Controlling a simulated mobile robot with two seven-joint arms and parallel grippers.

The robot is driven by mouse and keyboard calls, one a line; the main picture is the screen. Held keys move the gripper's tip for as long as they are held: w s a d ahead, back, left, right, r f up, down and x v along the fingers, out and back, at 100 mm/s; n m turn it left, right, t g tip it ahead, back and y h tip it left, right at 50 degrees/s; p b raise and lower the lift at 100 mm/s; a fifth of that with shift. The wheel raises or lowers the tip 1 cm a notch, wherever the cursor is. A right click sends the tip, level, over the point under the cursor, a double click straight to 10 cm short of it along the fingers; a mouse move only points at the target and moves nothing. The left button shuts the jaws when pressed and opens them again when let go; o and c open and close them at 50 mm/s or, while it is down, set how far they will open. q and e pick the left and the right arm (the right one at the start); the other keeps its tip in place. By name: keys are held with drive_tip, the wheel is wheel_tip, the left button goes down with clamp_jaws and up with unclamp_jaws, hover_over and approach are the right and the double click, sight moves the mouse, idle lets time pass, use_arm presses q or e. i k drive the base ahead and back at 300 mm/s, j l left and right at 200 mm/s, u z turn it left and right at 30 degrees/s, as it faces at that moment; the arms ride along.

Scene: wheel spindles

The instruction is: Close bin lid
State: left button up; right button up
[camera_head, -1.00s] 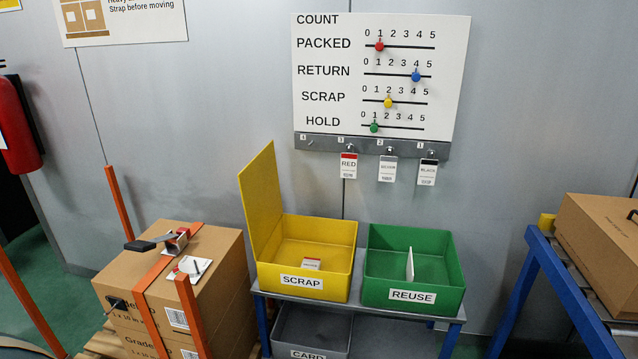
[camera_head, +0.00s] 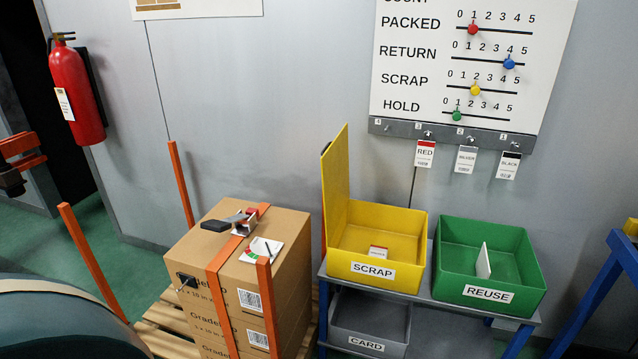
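The yellow SCRAP bin (camera_head: 400,218) stands on a grey-topped stand with blue legs. Its yellow lid (camera_head: 338,195) stands open, raised nearly upright along the bin's left side. A small white card with a red strip (camera_head: 378,252) is inside the bin. The green REUSE bin (camera_head: 515,245) stands to its right, has no visible lid and holds an upright white card (camera_head: 483,262). Neither of my grippers can be made out in view.
Strapped cartons (camera_head: 225,295) on a pallet (camera_head: 165,325) stand left of the stand, with orange posts (camera_head: 90,262) around them. A grey CARD bin (camera_head: 368,320) is below. An orange and dark object (camera_head: 20,160) is cut off at the left edge. A count board (camera_head: 470,65) hangs above.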

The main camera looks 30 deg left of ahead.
sight(334, 161)
drive_tip(key=k+j, duration=0.1)
drive_tip(key=j, duration=1)
drive_tip(key=k+j, duration=0.15)
drive_tip(key=j, duration=0.9)
drive_tip(key=k+z, duration=0.05)
